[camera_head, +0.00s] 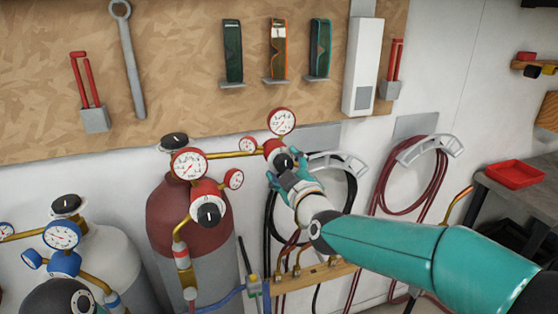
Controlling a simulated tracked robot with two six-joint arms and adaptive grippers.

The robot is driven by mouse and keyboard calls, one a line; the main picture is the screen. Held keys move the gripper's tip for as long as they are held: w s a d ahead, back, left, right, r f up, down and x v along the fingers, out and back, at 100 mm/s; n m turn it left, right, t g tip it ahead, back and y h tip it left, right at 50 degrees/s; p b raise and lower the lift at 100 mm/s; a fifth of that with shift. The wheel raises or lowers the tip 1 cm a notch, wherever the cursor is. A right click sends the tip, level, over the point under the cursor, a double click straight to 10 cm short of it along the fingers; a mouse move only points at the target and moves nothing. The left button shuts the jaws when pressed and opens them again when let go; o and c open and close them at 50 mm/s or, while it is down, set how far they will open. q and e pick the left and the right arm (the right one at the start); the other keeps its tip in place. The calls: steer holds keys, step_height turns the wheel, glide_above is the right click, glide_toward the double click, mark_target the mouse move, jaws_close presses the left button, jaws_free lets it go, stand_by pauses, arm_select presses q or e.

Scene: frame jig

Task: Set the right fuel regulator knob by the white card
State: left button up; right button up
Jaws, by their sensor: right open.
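The gripper partly hides the regulator's lower part. I cannot make out a white card for certain. My left gripper is not in view.
A second red-gauged regulator with a black knob (209,214) sits on the red cylinder (170,215) to the left. A blue-gauged regulator (62,236) stands lower left. Coiled hoses (412,178) hang on the right. A white box (363,65) is mounted above.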

steer(key=shift+w+a, duration=0.1)
steer(key=shift+w, duration=0.2)
